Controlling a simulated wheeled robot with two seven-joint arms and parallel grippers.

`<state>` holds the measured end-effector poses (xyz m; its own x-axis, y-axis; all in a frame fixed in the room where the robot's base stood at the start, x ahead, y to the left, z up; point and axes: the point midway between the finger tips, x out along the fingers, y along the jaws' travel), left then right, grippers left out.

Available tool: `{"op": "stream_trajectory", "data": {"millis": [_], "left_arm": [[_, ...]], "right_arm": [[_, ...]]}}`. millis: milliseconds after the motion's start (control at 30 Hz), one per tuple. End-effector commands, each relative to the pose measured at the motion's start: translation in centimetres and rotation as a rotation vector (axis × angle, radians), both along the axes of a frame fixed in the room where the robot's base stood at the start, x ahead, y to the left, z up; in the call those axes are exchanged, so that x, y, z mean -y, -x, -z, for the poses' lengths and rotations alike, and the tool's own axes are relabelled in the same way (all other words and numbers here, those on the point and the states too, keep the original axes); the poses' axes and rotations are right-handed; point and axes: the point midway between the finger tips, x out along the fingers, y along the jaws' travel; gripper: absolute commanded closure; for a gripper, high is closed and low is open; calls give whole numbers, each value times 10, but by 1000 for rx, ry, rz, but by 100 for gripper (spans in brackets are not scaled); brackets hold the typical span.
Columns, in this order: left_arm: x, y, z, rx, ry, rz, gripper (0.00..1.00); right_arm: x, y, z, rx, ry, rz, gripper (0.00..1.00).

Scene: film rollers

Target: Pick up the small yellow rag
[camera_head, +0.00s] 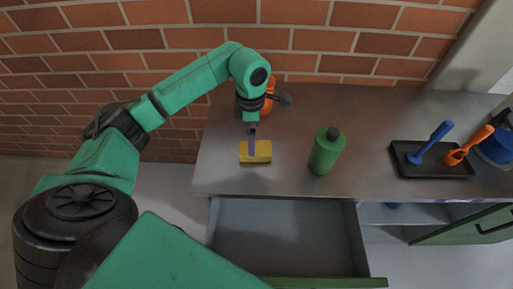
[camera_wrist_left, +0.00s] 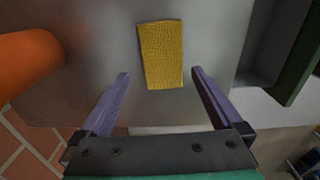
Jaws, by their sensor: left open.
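The small yellow rag (camera_head: 262,154) lies flat on the grey worktop, near its front left. It shows as a textured yellow rectangle in the left wrist view (camera_wrist_left: 161,55). My left gripper (camera_head: 252,142) points down at the rag in the head view, and its finger hides part of the rag. In the left wrist view, my left gripper's (camera_wrist_left: 160,72) two purple fingers are apart. The rag appears between and beyond the fingertips, with clear space on both sides. Nothing is held. My right gripper is not in view.
A green bottle (camera_head: 326,151) stands right of the rag. An orange object (camera_head: 269,104) stands behind my left gripper. A black tray (camera_head: 431,173) with blue and orange tools lies further right. An open drawer (camera_head: 285,235) juts out below the worktop (camera_head: 375,125). A brick wall is behind.

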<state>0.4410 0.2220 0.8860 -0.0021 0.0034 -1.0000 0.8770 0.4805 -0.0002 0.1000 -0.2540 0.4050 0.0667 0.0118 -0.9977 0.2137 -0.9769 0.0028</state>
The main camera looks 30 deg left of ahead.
Motion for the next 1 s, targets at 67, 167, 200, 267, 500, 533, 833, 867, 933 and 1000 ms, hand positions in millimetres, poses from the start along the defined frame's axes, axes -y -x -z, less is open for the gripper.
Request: {"op": "stream_trajectory", "data": {"millis": [67, 167, 200, 267, 500, 533, 833, 867, 933, 1000], "left_arm": [[2, 1, 8, -3, 1, 0, 0], [6, 2, 26, -5, 3, -1, 0], [7, 3, 34, -4, 2, -1, 0], [7, 2, 46, -4, 3, -1, 0], [6, 1, 55, 1, 2, -1, 0], [6, 1, 55, 1, 2, -1, 4], [6, 1, 54, 1, 2, -1, 74], [6, 1, 54, 1, 2, -1, 74], [6, 1, 54, 1, 2, -1, 74], [6, 1, 52, 2, 2, -1, 74]], "right_arm": [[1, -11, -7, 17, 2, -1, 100], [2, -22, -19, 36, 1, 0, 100], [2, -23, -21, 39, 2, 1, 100], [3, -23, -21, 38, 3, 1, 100], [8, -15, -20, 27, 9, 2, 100], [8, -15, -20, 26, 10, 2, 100], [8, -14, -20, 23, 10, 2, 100], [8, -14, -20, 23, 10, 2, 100], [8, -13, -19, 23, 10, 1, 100], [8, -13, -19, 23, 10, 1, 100]]}}
